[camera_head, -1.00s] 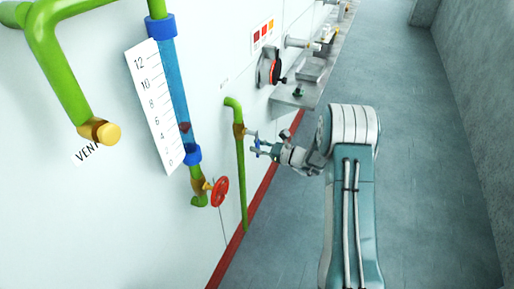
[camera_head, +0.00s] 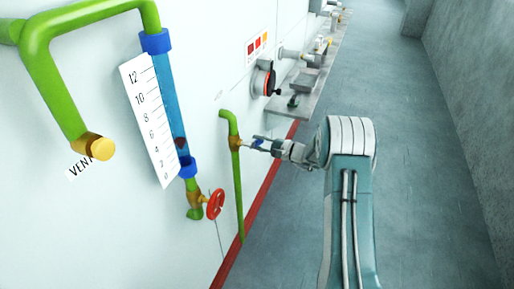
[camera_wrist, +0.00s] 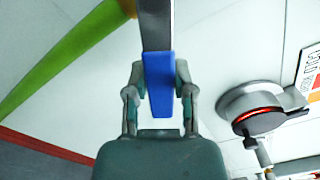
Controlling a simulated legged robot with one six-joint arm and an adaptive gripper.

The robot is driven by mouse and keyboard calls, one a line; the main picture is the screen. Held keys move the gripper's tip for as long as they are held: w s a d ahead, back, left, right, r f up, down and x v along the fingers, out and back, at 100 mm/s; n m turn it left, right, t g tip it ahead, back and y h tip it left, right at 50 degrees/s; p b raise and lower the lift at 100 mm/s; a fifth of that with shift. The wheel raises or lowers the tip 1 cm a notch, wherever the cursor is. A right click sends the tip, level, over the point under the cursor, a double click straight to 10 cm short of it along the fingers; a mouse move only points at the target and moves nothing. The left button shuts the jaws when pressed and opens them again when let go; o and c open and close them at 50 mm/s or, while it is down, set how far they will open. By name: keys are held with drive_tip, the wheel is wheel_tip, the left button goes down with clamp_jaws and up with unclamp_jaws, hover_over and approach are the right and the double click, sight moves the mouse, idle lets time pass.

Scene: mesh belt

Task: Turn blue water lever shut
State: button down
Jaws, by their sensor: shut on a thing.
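The blue water lever (camera_wrist: 159,82) is a flat blue handle on a grey metal stem. In the wrist view it lies between the two fingers of my gripper (camera_wrist: 160,88), which is shut on it. In the head view my gripper (camera_head: 266,146) is at the valve on the thin green pipe (camera_head: 238,190), and only a small bit of blue shows there. The green pipe also crosses the upper left of the wrist view (camera_wrist: 60,60), with a brass fitting at its end by the stem.
A red handwheel (camera_head: 215,204) sits on the pipe below the blue gauge tube (camera_head: 170,95). A brass-ended vent pipe (camera_head: 100,147) juts out at the left. A round dial with a red ring (camera_wrist: 257,112) is on the wall at the right. Open floor (camera_head: 430,190) lies right of my arm.

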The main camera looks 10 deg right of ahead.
drive_tip(key=n, duration=0.1)
drive_tip(key=r+n, duration=0.1)
drive_tip(key=n, duration=0.1)
drive_tip(key=shift+w+d+r, duration=0.1)
drive_tip(key=shift+w+r, duration=0.1)
drive_tip(key=shift+r+n, duration=0.45)
drive_tip(key=shift+n, duration=0.75)
drive_tip(key=shift+c, duration=2.2)
unclamp_jaws()
drive_tip(key=shift+r, duration=0.1)
drive_tip(key=v, duration=1.2)
